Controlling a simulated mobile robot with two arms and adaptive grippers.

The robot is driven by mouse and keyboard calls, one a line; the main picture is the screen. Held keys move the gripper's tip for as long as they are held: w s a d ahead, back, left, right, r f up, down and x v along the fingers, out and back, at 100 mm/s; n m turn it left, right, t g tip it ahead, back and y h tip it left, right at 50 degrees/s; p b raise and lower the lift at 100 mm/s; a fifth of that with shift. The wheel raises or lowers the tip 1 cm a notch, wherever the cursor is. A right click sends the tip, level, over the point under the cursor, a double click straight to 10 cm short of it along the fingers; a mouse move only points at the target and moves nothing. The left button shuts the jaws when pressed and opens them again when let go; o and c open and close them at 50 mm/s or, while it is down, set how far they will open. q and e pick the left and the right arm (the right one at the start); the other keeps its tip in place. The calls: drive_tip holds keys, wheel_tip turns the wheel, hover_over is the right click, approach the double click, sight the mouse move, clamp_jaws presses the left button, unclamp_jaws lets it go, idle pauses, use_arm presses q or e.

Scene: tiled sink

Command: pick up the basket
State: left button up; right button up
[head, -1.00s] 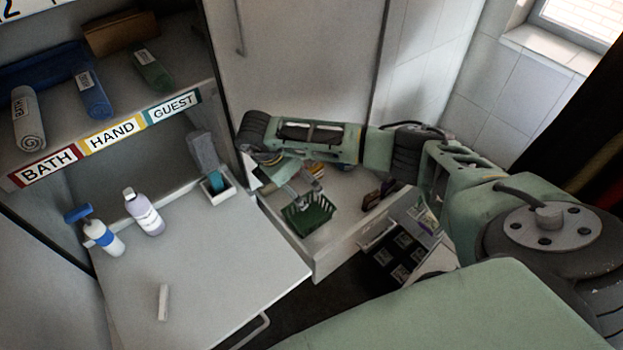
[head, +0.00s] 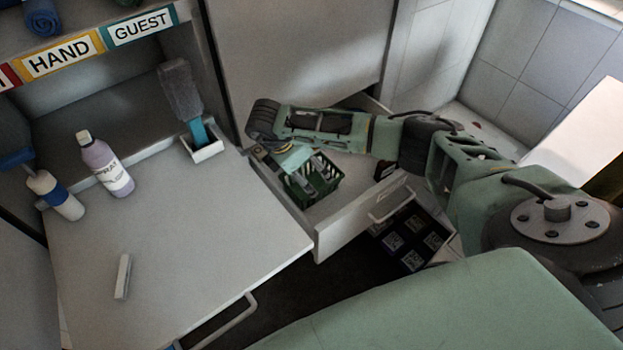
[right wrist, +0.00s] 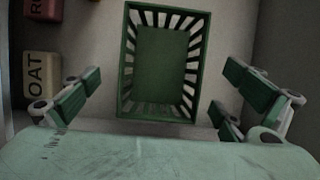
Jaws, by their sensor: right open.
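The green slatted basket (head: 324,184) stands upright in the open drawer below my right arm, partly hidden by the gripper in the head view. In the right wrist view the basket (right wrist: 163,60) looks empty and lies between and a little beyond the fingers. My right gripper (head: 308,180) is open over the basket. In the right wrist view its fingers (right wrist: 155,97) are spread wider than the basket, with a gap on each side. My left gripper is not in view.
The drawer front (head: 350,215) rises close to the basket. A box lettered OAT (right wrist: 42,75) and a reddish box (right wrist: 44,8) lie at the left in the right wrist view. A white counter (head: 190,240) with two bottles stands left of the drawer.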

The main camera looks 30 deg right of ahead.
sight(316, 185)
drive_tip(key=shift+d+f, duration=0.2)
drive_tip(key=shift+f, duration=0.3)
drive_tip(key=b+x, duration=0.3)
drive_tip(key=x, duration=0.1)
drive_tip(key=shift+s+f, duration=0.1)
drive_tip(key=shift+f, duration=0.25)
drive_tip(key=shift+r, duration=0.1)
drive_tip(key=shift+c, duration=0.5)
drive_tip(key=c, duration=1.1)
drive_tip(key=shift+o, duration=0.2)
drive_tip(key=shift+r, duration=0.15)
